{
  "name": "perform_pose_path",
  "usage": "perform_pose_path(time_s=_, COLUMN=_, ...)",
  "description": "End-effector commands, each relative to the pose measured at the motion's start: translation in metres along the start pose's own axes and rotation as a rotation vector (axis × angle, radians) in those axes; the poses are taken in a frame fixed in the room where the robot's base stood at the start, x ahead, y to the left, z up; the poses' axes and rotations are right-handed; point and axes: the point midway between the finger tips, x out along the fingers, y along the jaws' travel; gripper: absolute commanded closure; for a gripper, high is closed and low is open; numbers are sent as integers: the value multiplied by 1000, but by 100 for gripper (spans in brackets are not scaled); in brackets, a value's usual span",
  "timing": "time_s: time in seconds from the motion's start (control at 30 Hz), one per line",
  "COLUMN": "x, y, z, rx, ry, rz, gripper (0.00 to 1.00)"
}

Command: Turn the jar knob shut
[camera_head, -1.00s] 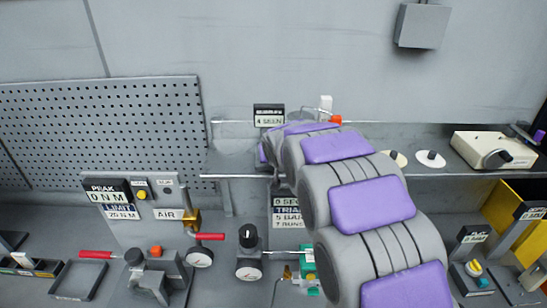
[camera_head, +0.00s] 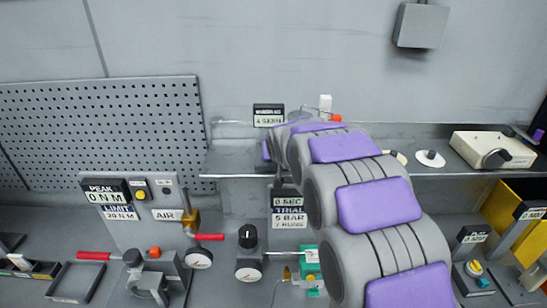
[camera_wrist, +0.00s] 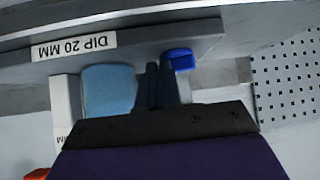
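In the wrist view, my gripper (camera_wrist: 163,88) has two dark narrow fingers pointing up the picture, close together; nothing shows clearly between them. A blue knob-like piece (camera_wrist: 181,60) sits at the right of the fingertips, under the edge of a grey plate; I cannot tell if they touch. A pale blue block or jar (camera_wrist: 108,90) is just left of the fingers. I cannot tell for sure which part is the jar knob. In the head view my own arm hides the gripper and most of what it faces.
In the wrist view, the grey plate (camera_wrist: 205,32) bears an upside-down "DIP 20 MM" label. In the head view, a white post (camera_head: 325,102) and a red piece (camera_head: 334,118) stand by the shelf (camera_head: 235,160). Gauges, including one with a black knob (camera_head: 247,237), crowd the bench below.

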Motion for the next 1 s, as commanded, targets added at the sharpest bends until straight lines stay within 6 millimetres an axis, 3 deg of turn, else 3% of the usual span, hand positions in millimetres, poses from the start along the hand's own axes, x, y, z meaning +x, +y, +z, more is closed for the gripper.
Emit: perform_pose_path(time_s=1.0, x=13, y=12, z=-13, rx=-2, ry=0, rz=2, gripper=100)
